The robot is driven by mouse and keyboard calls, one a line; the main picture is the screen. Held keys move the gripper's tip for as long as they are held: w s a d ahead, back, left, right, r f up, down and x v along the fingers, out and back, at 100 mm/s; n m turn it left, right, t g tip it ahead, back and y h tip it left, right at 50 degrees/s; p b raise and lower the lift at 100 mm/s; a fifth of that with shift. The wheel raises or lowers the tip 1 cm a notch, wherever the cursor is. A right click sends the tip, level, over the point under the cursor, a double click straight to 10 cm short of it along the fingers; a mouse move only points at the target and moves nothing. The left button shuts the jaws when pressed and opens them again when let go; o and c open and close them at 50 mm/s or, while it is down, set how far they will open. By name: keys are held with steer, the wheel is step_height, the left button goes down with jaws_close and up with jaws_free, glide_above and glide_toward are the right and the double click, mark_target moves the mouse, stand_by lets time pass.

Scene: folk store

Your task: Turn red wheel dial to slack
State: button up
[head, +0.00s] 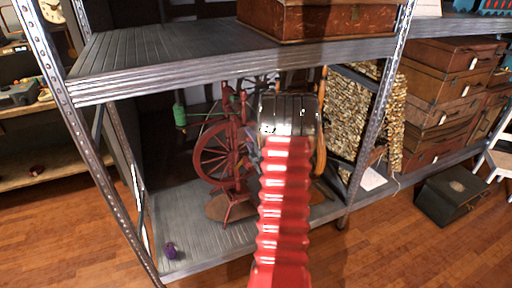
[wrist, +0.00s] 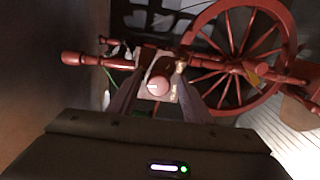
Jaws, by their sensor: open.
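The red spinning wheel (head: 226,158) stands on the lower shelf in the head view, partly hidden behind my arm. Its large spoked wheel (wrist: 236,58) fills the upper right of the wrist view. A round reddish dial (wrist: 159,86) with a small pale mark sits on a pale plate, near the middle of the wrist view. My gripper (wrist: 164,68) is open, with one finger on each side of the dial. I cannot tell whether the fingers touch it. In the head view the dial cannot be made out beside my gripper.
The upper shelf (head: 180,50) hangs above my arm, and a metal post (head: 378,120) stands to the right. A green spool (head: 180,116) is behind the wheel. A small purple object (head: 170,250) lies on the lower shelf (head: 205,245) at front left. Stacked suitcases (head: 445,100) stand at the right.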

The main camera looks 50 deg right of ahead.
steer(key=v, duration=1.3)
steer(key=shift+s, duration=0.25)
steer(key=shift+a+f, duration=0.1)
steer(key=shift+f, duration=0.05)
